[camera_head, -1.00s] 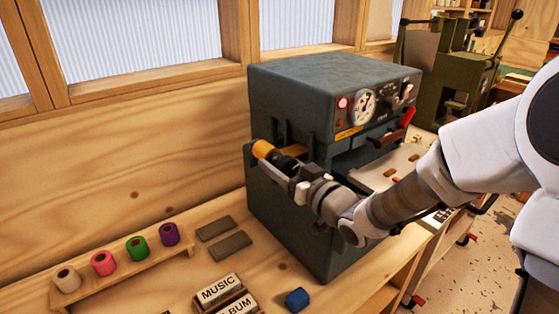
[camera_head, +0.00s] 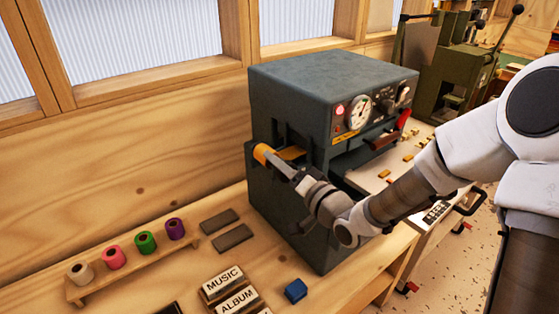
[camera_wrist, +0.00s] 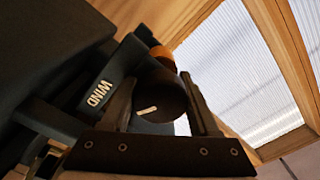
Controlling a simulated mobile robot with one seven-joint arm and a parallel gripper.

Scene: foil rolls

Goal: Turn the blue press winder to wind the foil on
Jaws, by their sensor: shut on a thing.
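The blue-grey press (camera_head: 325,85) stands on the wooden bench, with its gauge panel facing right. The winder is a dark round knob (camera_wrist: 158,98) with a short white mark, beside a dark bracket lettered WIND (camera_wrist: 99,92). An orange foil roll (camera_head: 262,153) sits at the press's left side; its orange end (camera_wrist: 162,54) also shows behind the knob in the wrist view. An orange foil strip (camera_head: 291,153) shows by the press opening. My gripper (camera_head: 283,167) is shut on the knob, one finger on each side in the wrist view. In the head view my gripper mostly hides the knob.
A wooden rack (camera_head: 130,268) holds several coloured foil rolls at the left. Two grey bars (camera_head: 220,221), MUSIC (camera_head: 222,281) and ALBUM label blocks and a small blue block (camera_head: 295,290) lie on the bench. The wall is close behind the press. A green press (camera_head: 455,65) stands at the right.

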